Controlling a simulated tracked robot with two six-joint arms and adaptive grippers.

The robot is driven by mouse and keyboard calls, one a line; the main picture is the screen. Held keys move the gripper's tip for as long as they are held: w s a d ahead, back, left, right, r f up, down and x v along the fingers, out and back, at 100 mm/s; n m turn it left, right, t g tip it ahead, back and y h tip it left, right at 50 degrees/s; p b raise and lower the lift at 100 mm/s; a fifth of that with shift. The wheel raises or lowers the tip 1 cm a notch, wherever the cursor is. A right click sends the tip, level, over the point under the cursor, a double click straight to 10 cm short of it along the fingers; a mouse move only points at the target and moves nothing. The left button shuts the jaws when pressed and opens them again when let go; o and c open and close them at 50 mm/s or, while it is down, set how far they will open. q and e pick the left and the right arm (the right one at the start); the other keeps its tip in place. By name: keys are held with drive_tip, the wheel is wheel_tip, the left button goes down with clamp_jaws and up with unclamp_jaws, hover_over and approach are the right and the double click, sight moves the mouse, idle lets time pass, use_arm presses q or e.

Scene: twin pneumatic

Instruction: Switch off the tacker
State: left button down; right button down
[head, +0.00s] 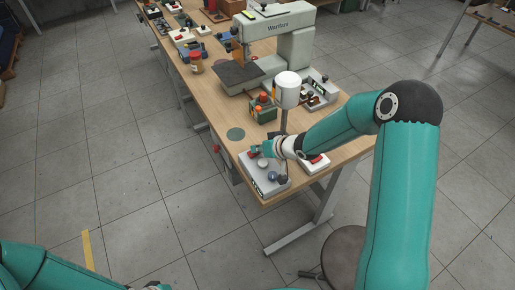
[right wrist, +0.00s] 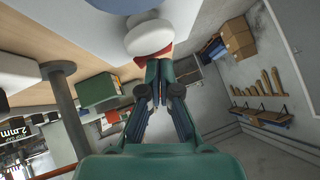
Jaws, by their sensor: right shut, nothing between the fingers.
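A pale green machine (head: 275,35) with lettering on its arm, likely the tacker, stands on the wooden table. A light grey control box (head: 262,187) with round knobs sits at the table's near corner. My right gripper (head: 258,150) is over the far end of this box, shut and empty. In the right wrist view, the closed fingertips (right wrist: 158,66) are close to a white round knob (right wrist: 149,38) with red beside it; I cannot tell if they touch. Only a bit of my left gripper (head: 158,286) shows at the bottom edge, its fingers unclear.
A white box with a red switch (head: 314,162) sits right of the control box, under my right forearm. A stool (head: 345,255) is below the table.

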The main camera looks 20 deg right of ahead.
wheel_tip(320, 180, up, 4)
drive_tip(key=p, duration=0.4)
drive_tip(key=shift+r, duration=0.25)
drive_tip(key=s+r, duration=0.6)
drive_tip(key=s, duration=0.1)
drive_tip(key=shift+d+r, duration=0.15)
drive_tip(key=shift+d, duration=0.15)
